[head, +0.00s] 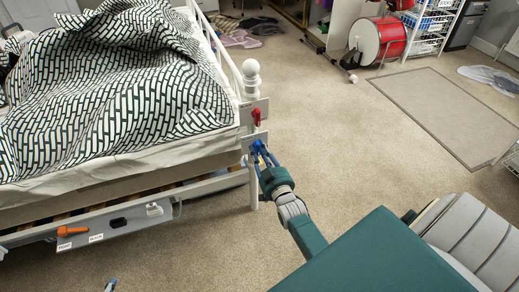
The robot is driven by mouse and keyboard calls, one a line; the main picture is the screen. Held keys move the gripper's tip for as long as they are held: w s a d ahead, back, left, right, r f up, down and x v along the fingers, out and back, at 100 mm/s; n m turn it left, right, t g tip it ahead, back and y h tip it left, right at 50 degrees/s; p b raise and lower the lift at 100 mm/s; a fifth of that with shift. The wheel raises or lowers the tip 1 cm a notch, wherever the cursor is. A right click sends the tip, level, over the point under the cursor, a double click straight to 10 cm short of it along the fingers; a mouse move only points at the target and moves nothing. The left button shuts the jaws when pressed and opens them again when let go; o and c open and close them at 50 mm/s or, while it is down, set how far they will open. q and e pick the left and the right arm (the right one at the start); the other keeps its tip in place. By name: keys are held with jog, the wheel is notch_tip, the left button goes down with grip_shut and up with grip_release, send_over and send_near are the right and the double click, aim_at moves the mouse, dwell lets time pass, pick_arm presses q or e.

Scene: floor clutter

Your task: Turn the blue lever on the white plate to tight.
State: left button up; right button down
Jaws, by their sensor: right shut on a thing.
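The white plate (246,143) is fixed to the white bed post at the foot of the bed. The blue lever (257,145) is on it, partly hidden by my right gripper. My right gripper (262,154) reaches in from the lower right and is shut on the blue lever. Any marks on the plate are too small or too covered to read, so the lever's setting cannot be told. A small tip at the bottom edge (111,285) looks like part of my left gripper; its jaws do not show.
A red lever (257,117) sits on another plate just above. A grey panel (120,220) with an orange lever (72,231) and white labels hangs along the bed side. The bed (120,90) fills the left.

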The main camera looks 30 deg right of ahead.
jog(key=shift+d, duration=0.15)
jog(key=c, duration=1.5)
grip_release()
jog(key=shift+c, duration=0.2)
jog(key=shift+s, duration=0.15)
jog(key=v, duration=1.2)
